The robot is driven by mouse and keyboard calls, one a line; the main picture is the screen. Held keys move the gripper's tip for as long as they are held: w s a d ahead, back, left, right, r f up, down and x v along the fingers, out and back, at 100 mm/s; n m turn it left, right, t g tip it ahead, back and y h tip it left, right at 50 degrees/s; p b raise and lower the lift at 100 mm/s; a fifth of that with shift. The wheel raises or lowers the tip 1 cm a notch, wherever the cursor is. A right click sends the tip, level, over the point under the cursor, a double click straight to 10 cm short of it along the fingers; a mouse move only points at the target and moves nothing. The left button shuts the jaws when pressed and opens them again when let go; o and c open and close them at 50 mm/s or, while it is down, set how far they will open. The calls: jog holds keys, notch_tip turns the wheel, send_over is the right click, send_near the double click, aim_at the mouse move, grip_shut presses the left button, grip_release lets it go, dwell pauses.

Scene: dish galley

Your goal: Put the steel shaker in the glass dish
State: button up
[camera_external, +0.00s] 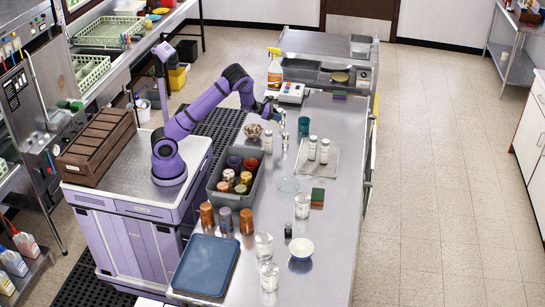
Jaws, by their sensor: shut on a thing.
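My gripper (277,111) is at the end of the purple arm, over the far half of the steel counter. It is shut on a small silvery thing that looks like the steel shaker (283,118); the fingers partly hide it, and I cannot tell whether it touches the counter.
Pale shakers stand on a tray (332,168), with others to its left. A grey bin of jars (214,188) is left of the dish. A green sponge (318,196) and a glass jar (302,206) are close right.

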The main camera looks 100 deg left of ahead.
jog(key=w+d+m+h, duration=0.45)
jog(key=w+d, duration=0.25)
jog(key=d, duration=0.4)
notch_tip(320, 180, up, 9)
jog(key=m+g+h, duration=0.8)
jog(key=m+h, duration=0.3)
send_over(287, 187)
notch_tip(287, 187, down, 17)
jog(key=shift+a, duration=0.1)
jog(key=shift+f, duration=2.2)
jog(key=o, duration=1)
jog(key=shift+f, duration=0.15)
jog(key=shift+c, duration=0.2)
